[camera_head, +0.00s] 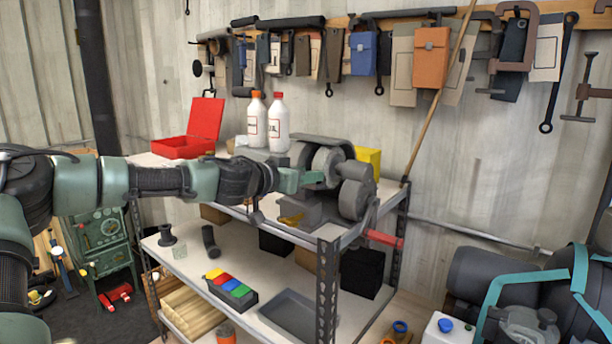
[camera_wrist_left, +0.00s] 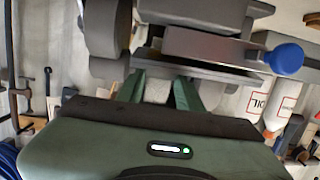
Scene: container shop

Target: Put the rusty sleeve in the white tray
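My left gripper (camera_head: 312,178) is at the bench grinder on the top shelf, its green fingers close to the grinder's left side. In the left wrist view, the two green fingers (camera_wrist_left: 160,90) are spread with a gap, and I see nothing held between them. I cannot pick out a rusty sleeve for certain. A dark flanged sleeve (camera_head: 167,236) and a dark bent pipe (camera_head: 209,242) stand on the middle shelf. No clearly white tray shows; a grey tray (camera_head: 262,316) lies on the middle shelf. My right gripper is not in view.
The bench grinder (camera_head: 354,197) crowds the gripper. Two white oil bottles (camera_head: 278,124) and an open red box (camera_head: 184,147) stand behind my arm. A box of coloured blocks (camera_head: 238,301) is beside the grey tray. The shelf's metal post (camera_head: 327,290) rises in front.

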